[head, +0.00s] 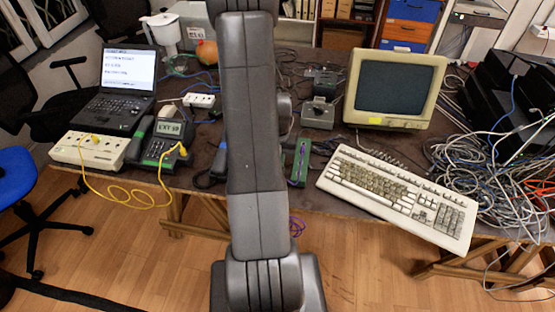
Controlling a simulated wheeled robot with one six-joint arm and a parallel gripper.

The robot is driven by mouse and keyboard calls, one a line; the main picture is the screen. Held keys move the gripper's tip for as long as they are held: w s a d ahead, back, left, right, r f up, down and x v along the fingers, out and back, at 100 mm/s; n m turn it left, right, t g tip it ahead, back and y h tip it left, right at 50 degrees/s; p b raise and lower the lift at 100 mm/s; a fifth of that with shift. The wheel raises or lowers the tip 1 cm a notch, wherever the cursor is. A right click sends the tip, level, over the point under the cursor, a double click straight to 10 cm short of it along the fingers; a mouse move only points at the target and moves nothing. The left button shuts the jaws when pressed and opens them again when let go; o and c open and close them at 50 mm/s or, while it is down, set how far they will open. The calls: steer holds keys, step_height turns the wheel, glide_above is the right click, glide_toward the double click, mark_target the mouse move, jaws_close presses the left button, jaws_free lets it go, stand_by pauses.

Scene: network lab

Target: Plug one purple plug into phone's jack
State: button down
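A dark desk phone (163,143) with a small lit display and a green-edged handset stands at the left front of the table. A yellow cable ends at the phone's right side. A purple cable (296,227) hangs in a loop below the table's front edge, just right of my arm. A green device (300,162) stands above it near the edge, with a touch of purple at its lower end. I cannot make out a purple plug or which jack is free. My arm rises through the middle and leaves at the top, so my gripper is out of view.
A white socket box (89,151) with the yellow cable's other end lies left of the phone; a laptop (118,85) is behind. A beige keyboard (398,195), a monitor (394,88) and tangled cables (490,180) fill the right. My arm hides part of the table's middle.

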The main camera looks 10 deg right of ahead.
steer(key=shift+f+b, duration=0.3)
steer(key=shift+b, duration=0.05)
stand_by(0.3)
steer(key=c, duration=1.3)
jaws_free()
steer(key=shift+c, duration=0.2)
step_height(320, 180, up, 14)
steer(key=shift+b, duration=0.35)
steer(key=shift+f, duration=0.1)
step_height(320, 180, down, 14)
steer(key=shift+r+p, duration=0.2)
steer(key=shift+p, duration=0.3)
